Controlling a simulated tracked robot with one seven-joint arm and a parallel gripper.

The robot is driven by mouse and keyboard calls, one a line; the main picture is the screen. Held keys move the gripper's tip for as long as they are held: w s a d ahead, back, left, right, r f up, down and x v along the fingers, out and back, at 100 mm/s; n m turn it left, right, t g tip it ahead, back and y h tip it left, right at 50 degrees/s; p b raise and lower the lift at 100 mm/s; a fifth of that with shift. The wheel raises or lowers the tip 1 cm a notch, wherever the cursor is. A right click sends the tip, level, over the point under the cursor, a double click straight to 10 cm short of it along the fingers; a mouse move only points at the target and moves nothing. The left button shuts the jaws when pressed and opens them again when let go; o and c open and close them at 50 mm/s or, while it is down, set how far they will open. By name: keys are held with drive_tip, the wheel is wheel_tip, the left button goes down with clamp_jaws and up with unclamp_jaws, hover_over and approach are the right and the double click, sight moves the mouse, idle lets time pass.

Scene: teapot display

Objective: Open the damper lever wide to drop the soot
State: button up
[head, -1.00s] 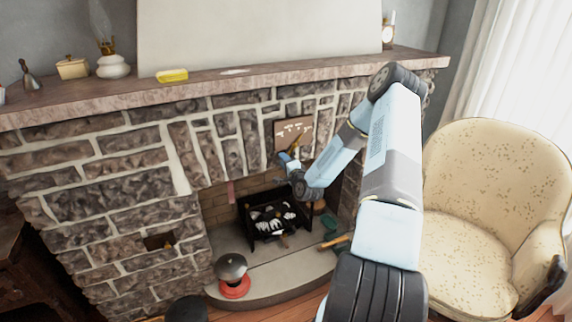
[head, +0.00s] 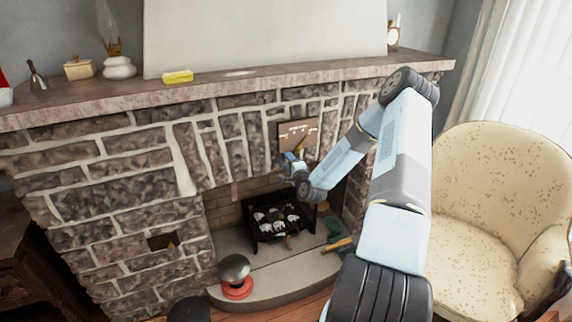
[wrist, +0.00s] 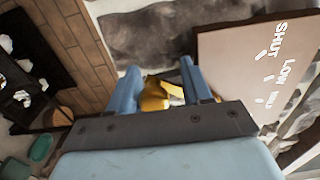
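The damper lever is a brass piece (wrist: 155,95) that shows between my gripper's two blue fingers in the wrist view. A bit of it shows in the head view (head: 300,148), below a pale label plate (head: 298,134). The plate (wrist: 245,55) reads SHUT, LOW and MID in the wrist view; its lower part is cut off. My gripper (wrist: 160,80) is open, with its fingers apart on either side of the lever; a firm grip does not show. In the head view my gripper (head: 292,158) is small, just below the plate. The lever's pivot is hidden.
A black grate (head: 265,222) with pale lumps stands in the firebox below. The stone fireplace front (head: 130,180) is close around the lever. A dark-domed object with a red base (head: 236,280) sits on the hearth. An armchair (head: 495,200) stands at the right.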

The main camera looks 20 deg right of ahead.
drive_tip(key=shift+o, duration=0.3)
drive_tip(key=shift+s+a, duration=0.1)
drive_tip(key=shift+a, duration=0.1)
drive_tip(key=s, duration=1.3)
drive_tip(key=shift+s+d, duration=0.25)
drive_tip(key=shift+f, duration=0.1)
